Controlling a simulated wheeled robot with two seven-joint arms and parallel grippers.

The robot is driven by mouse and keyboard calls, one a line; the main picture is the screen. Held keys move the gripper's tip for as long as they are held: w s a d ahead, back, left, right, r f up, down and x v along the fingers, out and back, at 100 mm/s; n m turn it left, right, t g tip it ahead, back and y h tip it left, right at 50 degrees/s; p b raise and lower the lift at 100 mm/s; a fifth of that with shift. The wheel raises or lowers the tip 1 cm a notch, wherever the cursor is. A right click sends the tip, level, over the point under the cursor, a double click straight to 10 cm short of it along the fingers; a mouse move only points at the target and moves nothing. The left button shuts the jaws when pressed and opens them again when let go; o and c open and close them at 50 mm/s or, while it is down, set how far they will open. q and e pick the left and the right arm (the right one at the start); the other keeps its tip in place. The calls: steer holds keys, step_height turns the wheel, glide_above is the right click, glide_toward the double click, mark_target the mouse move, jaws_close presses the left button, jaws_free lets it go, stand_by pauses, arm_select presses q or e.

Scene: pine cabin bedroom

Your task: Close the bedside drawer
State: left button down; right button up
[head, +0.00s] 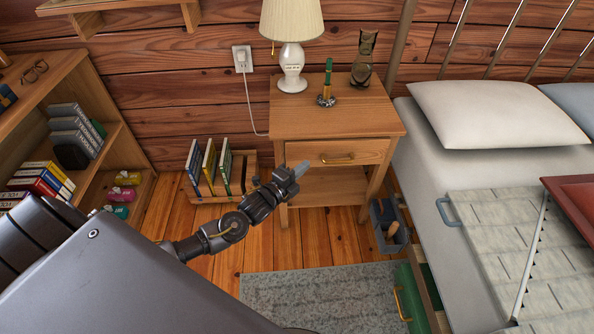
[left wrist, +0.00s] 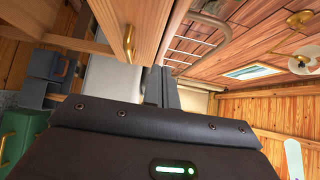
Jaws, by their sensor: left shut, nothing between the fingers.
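The wooden bedside table (head: 290,118) stands against the log wall. Its drawer (head: 372,153) has a brass handle (head: 338,160). The drawer front looks close to the table frame; I cannot tell whether a small gap remains. My left gripper (head: 301,168) is shut and empty, at the left part of the drawer front, below and left of the handle. I cannot tell whether it touches. In the left wrist view the shut fingers (left wrist: 160,87) show beside the drawer front (left wrist: 150,22) and handle (left wrist: 128,44). My right gripper is out of view.
A lamp (head: 291,70), a green-topped item (head: 327,86) and an hourglass (head: 365,60) stand on the table. A book rack (head: 208,174) is left of it, the bed (head: 440,170) right. A grey bin (head: 388,228) and green box (head: 410,300) sit by the bed.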

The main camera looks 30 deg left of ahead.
mark_target(321, 143)
arm_select(q)
steer(key=w, duration=0.5)
steer(key=w+b, duration=0.1)
steer(key=w, duration=0.2)
steer(key=shift+w+a, duration=0.1)
steer(key=shift+a, duration=0.15)
steer(key=shift+w+a, duration=0.2)
steer(key=shift+w, duration=0.15)
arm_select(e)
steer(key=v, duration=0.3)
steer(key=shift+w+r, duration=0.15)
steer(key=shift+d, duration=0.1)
